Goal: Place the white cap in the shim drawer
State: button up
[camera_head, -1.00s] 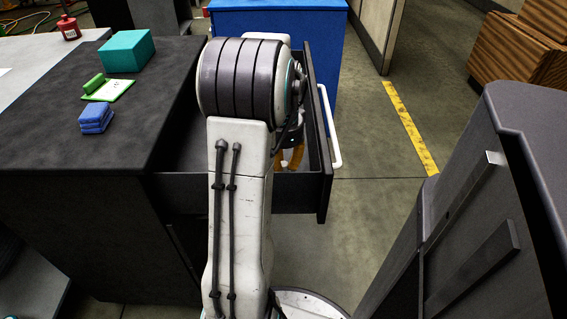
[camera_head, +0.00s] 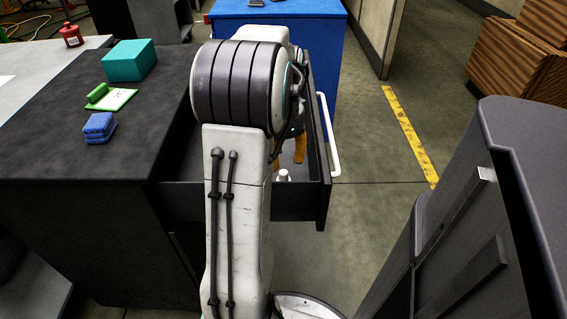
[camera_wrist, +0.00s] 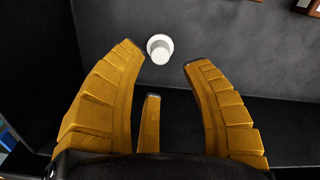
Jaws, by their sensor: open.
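The white cap (camera_wrist: 160,48) rests on the dark floor of the open shim drawer, just beyond and between my fingertips in the wrist view. It also shows in the head view as a small white piece (camera_head: 283,175) near the drawer's front corner. The shim drawer (camera_head: 240,203) is pulled out of the dark cabinet, with a white handle (camera_head: 329,135) on its right side. My gripper (camera_wrist: 164,58) has orange fingers spread apart with nothing between them. In the head view my arm hides part of the drawer and most of the gripper.
A blue cabinet (camera_head: 290,30) stands behind the drawer. Small brown pieces (camera_wrist: 318,6) lie at the upper right of the wrist view.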

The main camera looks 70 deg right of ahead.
aim_at(283, 172)
notch_tip(283, 172, up, 7)
jog(key=p, duration=0.2)
jog(key=shift+f, duration=0.15)
dwell(0.7)
